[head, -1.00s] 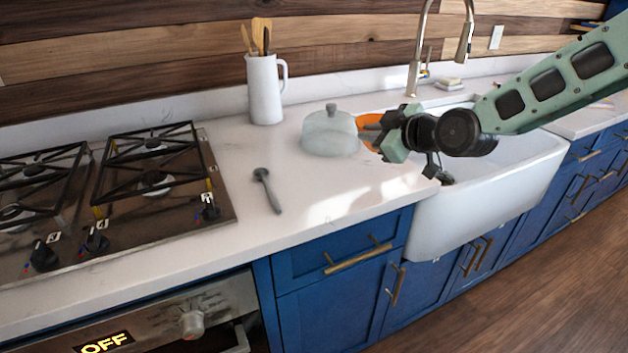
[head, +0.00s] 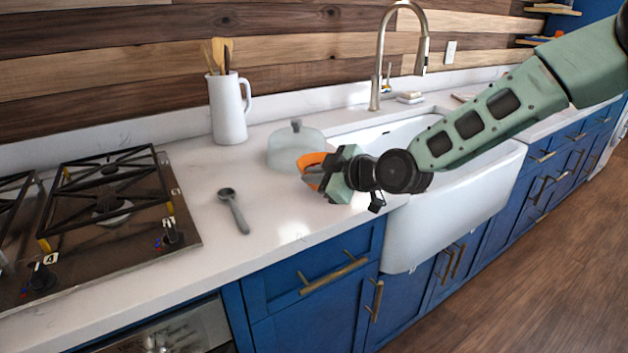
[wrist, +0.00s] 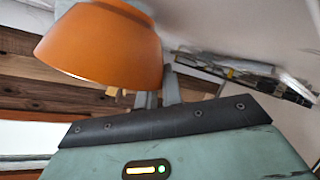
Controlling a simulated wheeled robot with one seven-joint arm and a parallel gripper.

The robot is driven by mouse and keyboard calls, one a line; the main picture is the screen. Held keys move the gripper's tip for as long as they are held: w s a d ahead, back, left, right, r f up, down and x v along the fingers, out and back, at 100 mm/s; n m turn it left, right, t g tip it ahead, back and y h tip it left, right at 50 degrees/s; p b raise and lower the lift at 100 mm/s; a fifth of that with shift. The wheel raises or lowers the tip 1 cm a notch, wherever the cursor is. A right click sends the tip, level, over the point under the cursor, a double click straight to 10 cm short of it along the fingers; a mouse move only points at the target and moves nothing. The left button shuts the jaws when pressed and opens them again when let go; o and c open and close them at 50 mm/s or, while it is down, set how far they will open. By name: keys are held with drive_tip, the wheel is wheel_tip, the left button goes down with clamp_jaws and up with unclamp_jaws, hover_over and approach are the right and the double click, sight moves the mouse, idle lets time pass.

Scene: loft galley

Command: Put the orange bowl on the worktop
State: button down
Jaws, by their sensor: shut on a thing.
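The orange bowl (head: 313,163) is in my gripper (head: 322,174), over the white worktop (head: 265,225) just left of the sink. In the wrist view the bowl (wrist: 105,45) fills the upper left, with a finger (wrist: 172,88) at its rim. My gripper is shut on the bowl. In the head view the gripper hides part of the bowl, and I cannot tell whether the bowl touches the worktop.
A glass dome lid (head: 294,147) stands right behind the bowl. A grey ladle (head: 234,210) lies to the left, and a white jug of utensils (head: 228,110) stands at the back. The gas hob (head: 95,215) is at left, the sink (head: 455,185) at right. The worktop's front strip is clear.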

drive_tip(key=shift+f, duration=0.65)
drive_tip(key=c, duration=1.5)
unclamp_jaws()
drive_tip(key=shift+c, duration=0.2)
drive_tip(key=v, duration=1.2)
drive_tip(key=s+f+m+g+h, duration=0.2)
drive_tip(key=s+f+g+h, duration=0.3)
drive_tip(key=s, duration=0.5)
drive_tip(key=s+d+m+g+h, duration=0.1)
drive_tip(key=s+d+m+h, duration=0.1)
drive_tip(key=s, duration=0.8)
drive_tip(key=s+d+r+m+g+h, duration=0.1)
drive_tip(key=s+d+m, duration=0.4)
drive_tip(key=s, duration=0.5)
drive_tip(key=shift+g+h, duration=0.8)
drive_tip(key=shift+h, duration=0.2)
drive_tip(key=shift+r, duration=0.1)
